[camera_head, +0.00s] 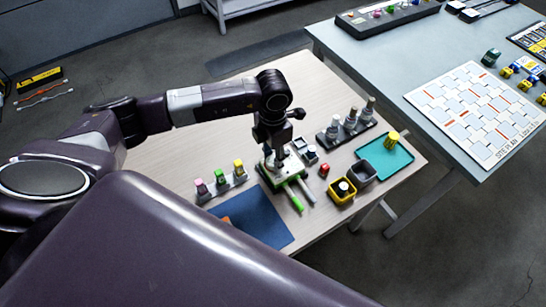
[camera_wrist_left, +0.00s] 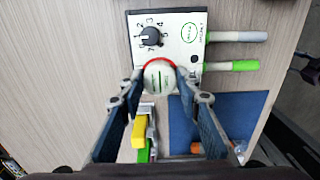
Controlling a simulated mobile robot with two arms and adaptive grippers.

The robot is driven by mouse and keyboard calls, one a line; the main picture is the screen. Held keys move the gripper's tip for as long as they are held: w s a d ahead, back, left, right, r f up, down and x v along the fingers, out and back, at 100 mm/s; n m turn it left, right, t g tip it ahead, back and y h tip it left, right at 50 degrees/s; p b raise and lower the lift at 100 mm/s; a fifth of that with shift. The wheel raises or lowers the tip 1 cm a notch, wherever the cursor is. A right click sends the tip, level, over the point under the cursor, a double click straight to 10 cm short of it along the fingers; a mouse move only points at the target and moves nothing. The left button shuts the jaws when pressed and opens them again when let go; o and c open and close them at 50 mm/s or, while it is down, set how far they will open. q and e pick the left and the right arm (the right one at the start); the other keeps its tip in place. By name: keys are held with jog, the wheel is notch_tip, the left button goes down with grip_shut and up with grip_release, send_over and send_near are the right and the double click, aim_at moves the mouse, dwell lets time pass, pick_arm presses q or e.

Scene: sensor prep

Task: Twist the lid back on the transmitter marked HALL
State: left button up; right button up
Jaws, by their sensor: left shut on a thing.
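My left gripper (camera_wrist_left: 160,80) is shut on a round, pale cap-like piece (camera_wrist_left: 158,79) with green marks on its face and a red ring along its edge. The piece is over the lower left edge of a pale device (camera_wrist_left: 178,28) with a black numbered dial (camera_wrist_left: 150,36) and a green oval label. Whether it touches the device or sits on a transmitter body below cannot be told. In the head view the left gripper (camera_head: 277,158) points down over the device, partly hiding it. No HALL mark is readable. My right gripper is out of view.
A rack (camera_head: 222,186) with pink, green and yellow tops stands left of the device. A blue mat (camera_head: 262,218) lies in front. Three grey bottles (camera_head: 350,121), a teal tray (camera_head: 375,152), a yellow bin (camera_head: 341,192) and a grey bin (camera_head: 363,173) stand to the right.

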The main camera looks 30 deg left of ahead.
pick_arm(q)
jog(key=o, duration=0.9)
jog(key=shift+o, duration=0.6)
jog(key=shift+o, duration=0.7)
jog(key=shift+r+p, duration=0.35)
jog(key=shift+r, duration=0.35)
jog(key=shift+r+p, duration=1.85)
jog(key=shift+r, duration=1.1)
jog(key=shift+f, duration=0.1)
